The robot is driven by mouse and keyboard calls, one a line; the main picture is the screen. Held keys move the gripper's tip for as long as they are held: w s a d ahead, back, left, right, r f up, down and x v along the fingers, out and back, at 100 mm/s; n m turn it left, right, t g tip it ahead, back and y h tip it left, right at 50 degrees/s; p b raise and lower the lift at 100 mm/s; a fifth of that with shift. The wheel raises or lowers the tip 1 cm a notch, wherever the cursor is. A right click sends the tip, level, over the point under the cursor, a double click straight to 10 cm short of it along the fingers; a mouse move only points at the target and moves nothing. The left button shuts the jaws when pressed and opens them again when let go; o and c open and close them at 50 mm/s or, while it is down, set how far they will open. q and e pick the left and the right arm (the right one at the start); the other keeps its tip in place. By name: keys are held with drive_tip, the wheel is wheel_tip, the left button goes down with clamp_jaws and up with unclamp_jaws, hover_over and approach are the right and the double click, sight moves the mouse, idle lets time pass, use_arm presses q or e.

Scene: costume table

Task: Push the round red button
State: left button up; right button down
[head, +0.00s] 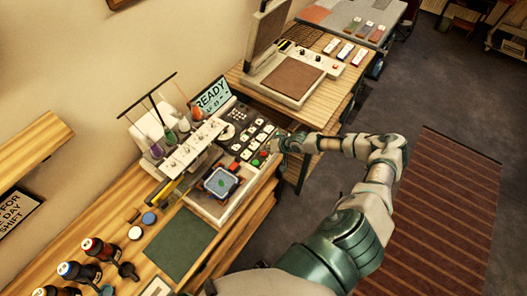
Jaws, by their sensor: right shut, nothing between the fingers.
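An embroidery machine (185,148) stands on the wooden table, with a dark control panel (240,133) and a display reading "READY" (212,97). A small red button (264,154) shows near the panel's front right corner, close to a green one (256,162). My right gripper (274,146) is shut and empty. It is at the panel's right edge, just beside and above the red button in the picture. I cannot tell whether it touches the panel. My left gripper is out of view.
A hooped blue piece (221,182) lies before the machine's needles. A heat press (290,77) stands on the table behind. Open floor lies to the right, with a striped rug (440,215).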

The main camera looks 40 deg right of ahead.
sight(265, 154)
idle(0.3)
wheel_tip(265, 154, up, 5)
drive_tip(key=p, duration=0.4)
drive_tip(key=shift+r+p, duration=0.1)
drive_tip(key=shift+p, duration=0.25)
drive_tip(key=shift+s, duration=0.1)
idle(0.5)
